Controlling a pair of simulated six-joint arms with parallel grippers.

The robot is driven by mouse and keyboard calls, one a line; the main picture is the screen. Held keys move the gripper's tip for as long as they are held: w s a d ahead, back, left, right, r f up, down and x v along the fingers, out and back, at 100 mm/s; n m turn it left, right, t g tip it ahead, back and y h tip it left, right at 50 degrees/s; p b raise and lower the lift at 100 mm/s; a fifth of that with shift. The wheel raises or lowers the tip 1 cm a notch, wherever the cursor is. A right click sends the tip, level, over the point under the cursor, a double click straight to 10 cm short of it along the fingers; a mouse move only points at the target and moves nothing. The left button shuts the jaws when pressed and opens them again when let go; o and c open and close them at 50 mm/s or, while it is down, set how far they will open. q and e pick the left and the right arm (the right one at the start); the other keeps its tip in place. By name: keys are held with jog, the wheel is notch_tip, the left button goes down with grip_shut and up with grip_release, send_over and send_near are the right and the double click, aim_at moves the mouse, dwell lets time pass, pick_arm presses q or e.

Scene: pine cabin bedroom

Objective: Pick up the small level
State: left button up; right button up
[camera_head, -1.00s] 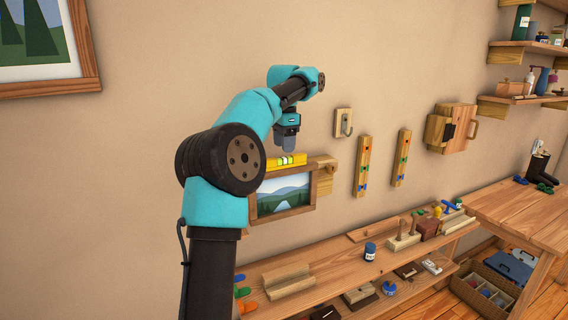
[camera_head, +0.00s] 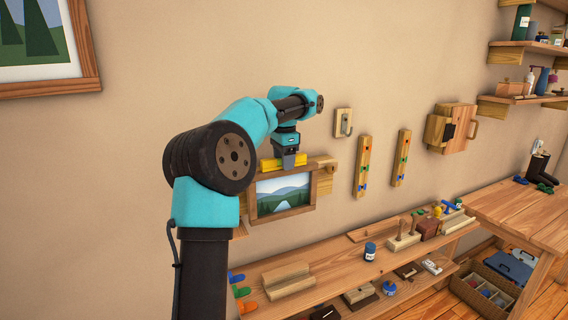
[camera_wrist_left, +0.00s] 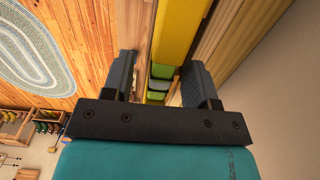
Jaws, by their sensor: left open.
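The small level (camera_head: 268,164) is a yellow bar lying along the top of the framed landscape picture (camera_head: 254,203) on the wall. In the left wrist view the yellow level (camera_wrist_left: 181,28) shows green vials and runs between the two dark fingers. My left gripper (camera_head: 289,161) reaches down over the level's middle and hides that part in the head view. It is open, with one finger on each side of the level (camera_wrist_left: 160,84); a gap shows at the left finger, and contact at the right one is unclear. My right gripper is not in view.
A wooden bracket (camera_head: 326,173) sits at the picture's right end. A metal hook (camera_head: 345,122) and two pegged wooden strips (camera_head: 362,167) hang to the right. Below, a wooden shelf (camera_head: 335,268) holds blocks and jars. The wall above the gripper is bare.

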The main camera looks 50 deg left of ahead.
pick_arm(q)
jog(key=shift+c, duration=0.4)
grip_shut()
jog(key=shift+r, duration=0.1)
jog(key=shift+r, duration=1.55)
jog(key=shift+s+d+r, duration=0.1)
jog(key=shift+r, duration=0.05)
jog(key=s+d+r, duration=0.1)
jog(key=s+d, duration=0.9)
jog(key=d, duration=0.1)
jog(key=shift+s+d+r, duration=0.2)
jog(key=shift+d, duration=0.2)
